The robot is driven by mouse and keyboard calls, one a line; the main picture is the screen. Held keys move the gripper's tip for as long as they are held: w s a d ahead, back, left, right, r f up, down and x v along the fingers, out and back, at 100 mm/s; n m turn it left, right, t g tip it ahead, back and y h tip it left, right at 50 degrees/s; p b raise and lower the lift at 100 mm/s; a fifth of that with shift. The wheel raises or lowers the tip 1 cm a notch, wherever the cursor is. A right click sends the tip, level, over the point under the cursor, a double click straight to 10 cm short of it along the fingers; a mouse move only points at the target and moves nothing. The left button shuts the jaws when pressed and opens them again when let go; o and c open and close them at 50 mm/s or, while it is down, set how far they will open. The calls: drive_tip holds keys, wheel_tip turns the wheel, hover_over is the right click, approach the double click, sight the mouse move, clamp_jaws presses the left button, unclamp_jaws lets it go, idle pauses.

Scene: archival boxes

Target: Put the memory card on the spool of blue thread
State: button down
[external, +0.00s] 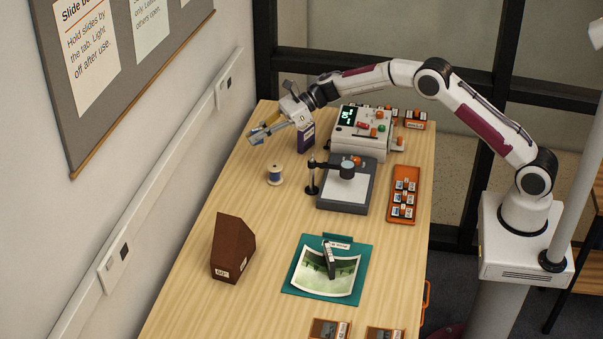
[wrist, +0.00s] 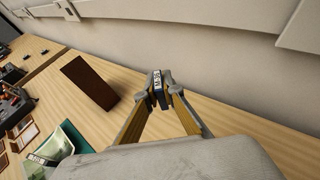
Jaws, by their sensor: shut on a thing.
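My gripper (wrist: 159,86) is shut on a small dark card with a white printed label, the memory card (wrist: 157,89), held between the fingertips. In the external view my gripper (external: 257,133) is above the far left part of the table, and the card is too small to make out clearly. The spool of blue thread (external: 275,175) stands upright on the table, below and slightly right of the fingertips, apart from them. Its top looks clear. I cannot make out the spool in the wrist view.
A dark blue box (external: 306,137) stands right of my gripper. A copy stand (external: 345,190) and an orange tray (external: 403,195) are right of the spool. A brown box (external: 232,248) and a teal folder with a photo (external: 300,285) are nearer. Bare table surrounds the spool's left side.

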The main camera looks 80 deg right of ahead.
drive_tip(key=n+g+y, duration=0.1)
drive_tip(key=n, duration=0.1)
hover_over(274, 167)
wheel_tip(274, 167, down, 2)
drive_tip(key=shift+w+f, duration=0.1)
drive_tip(key=shift+f, duration=3.05)
drive_tip(key=shift+f, duration=0.1)
drive_tip(key=shift+f, duration=1.8)
drive_tip(key=shift+f, duration=0.15)
drive_tip(key=c, duration=2.2)
unclamp_jaws()
drive_tip(key=shift+r, duration=0.2)
